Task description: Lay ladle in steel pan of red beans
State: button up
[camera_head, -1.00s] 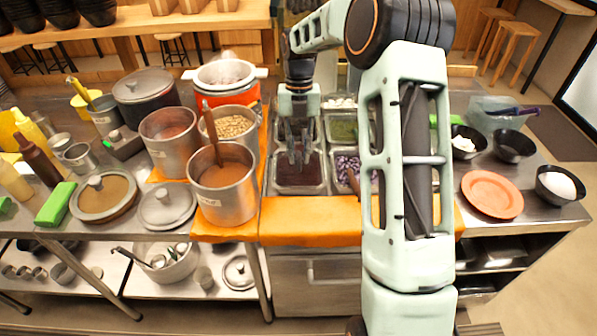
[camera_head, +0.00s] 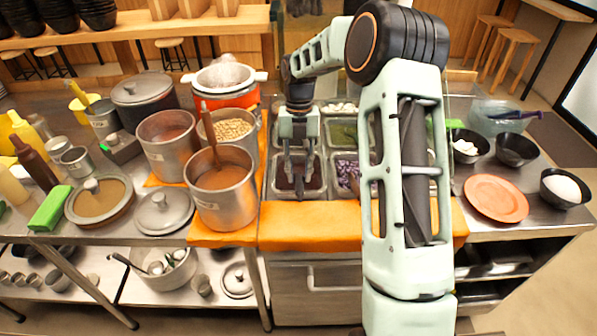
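My gripper (camera_head: 298,178) points down over a steel pan (camera_head: 284,195) of dark reddish contents, which look like red beans, in the front left of the sunken pan row. Its two fingers stand apart, with nothing visible between them. The fingertips are at or just above the contents; I cannot tell if they touch. No ladle shows clearly in this pan. A brown wooden handle (camera_head: 209,130) stands in a pot of brown liquid to the left. A dark ladle-like handle (camera_head: 124,260) sticks out of a pot on the lower shelf.
A pan of purple pieces (camera_head: 345,170) is just right, partly behind my arm. Tall steel pots (camera_head: 222,205) stand close on the left. An orange plate (camera_head: 497,199) and black bowls (camera_head: 515,148) are on the right counter. An orange board (camera_head: 310,228) edges the front.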

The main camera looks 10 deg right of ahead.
jog(key=shift+o, duration=1.1)
notch_tip(320, 180, up, 12)
jog(key=w, duration=0.2)
jog(key=shift+d, duration=0.2)
jog(key=shift+w+f, duration=0.1)
